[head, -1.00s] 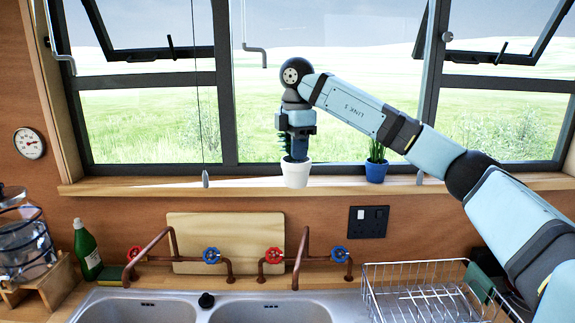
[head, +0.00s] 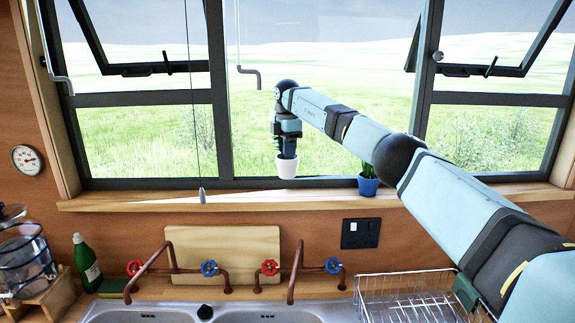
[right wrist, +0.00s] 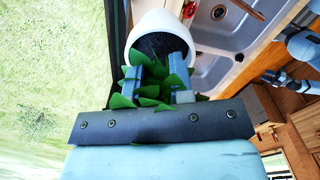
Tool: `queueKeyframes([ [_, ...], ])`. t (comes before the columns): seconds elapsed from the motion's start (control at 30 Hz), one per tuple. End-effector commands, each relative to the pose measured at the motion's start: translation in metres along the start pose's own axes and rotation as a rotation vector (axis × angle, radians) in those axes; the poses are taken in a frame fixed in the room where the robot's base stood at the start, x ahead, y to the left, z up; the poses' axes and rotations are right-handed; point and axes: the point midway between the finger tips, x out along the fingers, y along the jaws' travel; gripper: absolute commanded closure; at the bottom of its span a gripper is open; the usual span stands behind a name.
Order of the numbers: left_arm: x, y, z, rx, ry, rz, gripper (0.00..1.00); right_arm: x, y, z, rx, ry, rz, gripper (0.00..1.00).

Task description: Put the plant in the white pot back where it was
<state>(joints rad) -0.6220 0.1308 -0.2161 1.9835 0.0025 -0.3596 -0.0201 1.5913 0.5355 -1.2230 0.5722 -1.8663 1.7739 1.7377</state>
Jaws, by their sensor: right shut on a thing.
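The plant in the white pot (head: 287,168) hangs upright under my right gripper (head: 287,150), by the window pane behind the sill's front edge. The pot's base looks slightly above the window sill (head: 240,201); I cannot tell for sure if it touches. In the right wrist view the two fingers of my right gripper (right wrist: 163,84) are closed around the green leaves, with the white pot (right wrist: 143,30) beyond them. The leaves partly hide the fingertips.
A plant in a blue pot (head: 368,186) stands on the sill to the right, partly behind my right arm. A thin cord with a grey weight (head: 202,195) hangs left of the white pot. Pipes with taps (head: 209,268), a sink and a wire dish rack (head: 395,288) lie below.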

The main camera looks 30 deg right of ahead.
Motion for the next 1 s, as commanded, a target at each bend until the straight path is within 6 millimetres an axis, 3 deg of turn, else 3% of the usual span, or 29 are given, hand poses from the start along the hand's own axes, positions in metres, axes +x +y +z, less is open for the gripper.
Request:
queueKeyframes([
  [0.53, -0.015, -0.001, -0.015, -0.003, -0.006, -0.007, 0.57, 0.059, -0.002, 0.001, 0.000, -0.001, -0.005, 1.00],
  [0.97, -0.008, -0.002, -0.015, -0.040, -0.011, -0.020, 0.57, 0.070, 0.002, 0.002, 0.000, -0.001, -0.003, 1.00],
  [1.0, -0.008, -0.003, -0.015, -0.039, -0.010, -0.020, 0.57, 0.070, 0.002, 0.002, 0.000, -0.001, -0.003, 0.72],
])
